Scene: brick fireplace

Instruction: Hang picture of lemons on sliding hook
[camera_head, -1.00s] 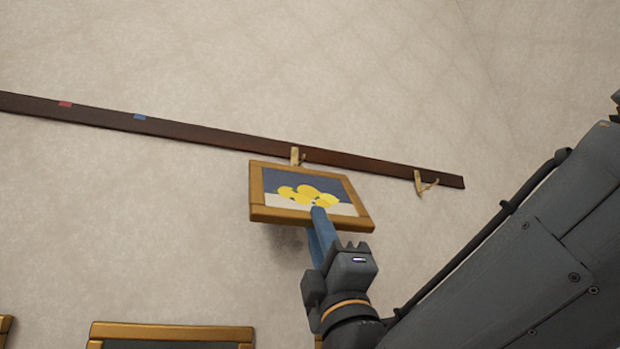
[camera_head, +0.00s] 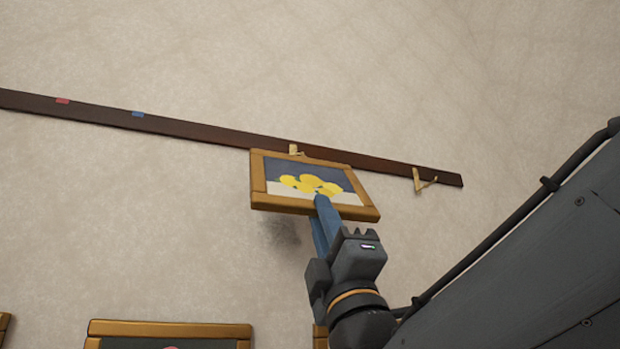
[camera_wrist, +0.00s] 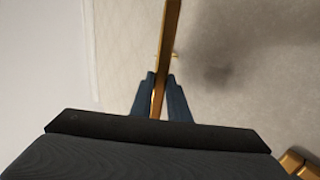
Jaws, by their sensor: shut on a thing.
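The picture of lemons (camera_head: 300,165), yellow fruit in a wooden frame, is held just below the dark rail by my gripper (camera_head: 322,215). My gripper is shut on its lower edge, right of the middle. In the wrist view the frame (camera_wrist: 167,50) shows edge-on between the blue fingers (camera_wrist: 160,95). One brass hook (camera_head: 294,149) on the rail shows just above the frame's top edge, its lower part hidden. A second brass hook (camera_head: 420,181) hangs empty near the rail's right end. I cannot tell whether the frame touches the first hook.
The dark rail (camera_head: 200,130) slopes down to the right on the pale wall. It bears a red mark (camera_head: 62,101) and a blue mark (camera_head: 138,114) at left. Another framed picture (camera_head: 170,328) hangs below, with further frame corners beside it.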

